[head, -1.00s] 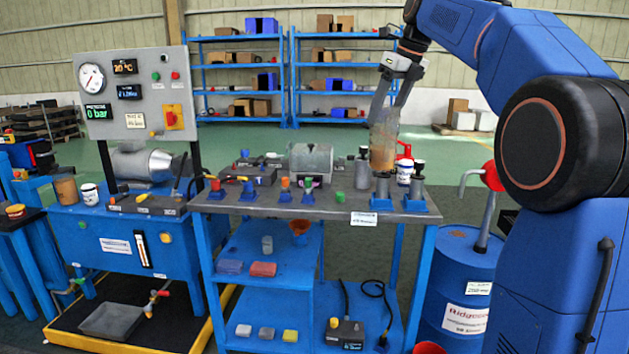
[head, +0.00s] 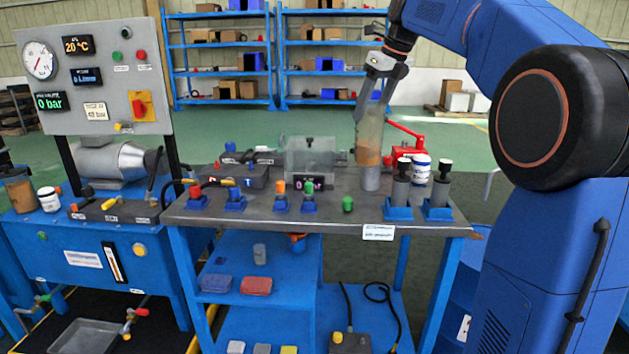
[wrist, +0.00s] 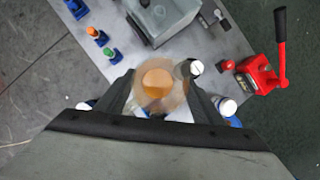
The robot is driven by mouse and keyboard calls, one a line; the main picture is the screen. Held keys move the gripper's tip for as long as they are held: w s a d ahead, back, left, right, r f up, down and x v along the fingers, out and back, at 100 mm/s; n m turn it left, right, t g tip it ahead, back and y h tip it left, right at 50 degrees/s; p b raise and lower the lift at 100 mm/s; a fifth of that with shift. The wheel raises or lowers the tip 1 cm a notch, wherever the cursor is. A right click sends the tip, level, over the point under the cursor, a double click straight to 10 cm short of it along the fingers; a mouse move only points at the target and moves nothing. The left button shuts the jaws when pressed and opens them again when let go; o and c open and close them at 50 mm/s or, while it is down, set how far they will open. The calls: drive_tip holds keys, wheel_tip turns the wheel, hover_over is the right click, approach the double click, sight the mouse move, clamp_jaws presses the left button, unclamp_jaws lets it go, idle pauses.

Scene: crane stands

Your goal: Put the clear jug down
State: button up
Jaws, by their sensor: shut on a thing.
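The clear jug (head: 369,135) is tall and see-through, with orange-brown contents in its lower part. My gripper (head: 375,92) is shut on its upper part and holds it nearly upright over the right half of the grey bench top (head: 330,213). In the wrist view I look down into the jug (wrist: 157,88) between the fingers of my gripper (wrist: 160,95). A grey cylinder (head: 370,180) shows directly below the jug in the head view. I cannot tell whether the jug touches it or stands in front of it.
Two black-topped bottles (head: 401,183) (head: 440,185) in blue holders stand right of the jug, near a white jar (head: 421,168) and a red lever pump (head: 405,150). A clear box (head: 310,158) is to the left. A green piece (head: 347,204) lies near the front edge.

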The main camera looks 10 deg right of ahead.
sight(383, 117)
drive_tip(key=shift+w+f, duration=0.15)
drive_tip(key=shift+f, duration=5.95)
drive_tip(key=o, duration=1.7)
drive_tip(key=v, duration=1.1)
drive_tip(key=shift+d+r, duration=0.1)
drive_tip(key=shift+r, duration=0.45)
drive_tip(key=shift+s, duration=0.25)
